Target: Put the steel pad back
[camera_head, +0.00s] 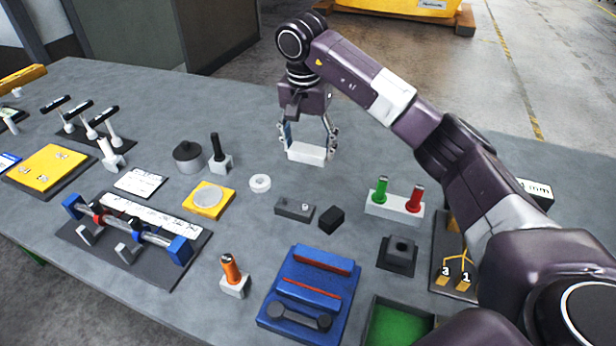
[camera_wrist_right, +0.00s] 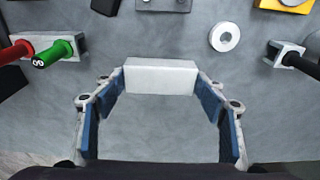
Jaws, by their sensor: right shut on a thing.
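The steel pad, as I take it, is a plain pale rectangular block (camera_head: 306,152) in the head view, near the far side of the grey table. My right gripper (camera_head: 308,143) points down and is shut on it, one finger at each end. In the right wrist view the pad (camera_wrist_right: 160,77) lies level across between the blue-lined fingertips of my right gripper (camera_wrist_right: 160,88). I cannot tell whether it touches the table or hangs just above it. My left gripper is not in view.
Nearest the pad are a white ring (camera_head: 260,183), a grey block (camera_head: 294,209), a black block (camera_head: 331,220) and a stand with green and red handles (camera_head: 394,206). A blue tray (camera_head: 309,293) and a green-floored bin (camera_head: 398,325) are at the front. The table behind the pad is clear.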

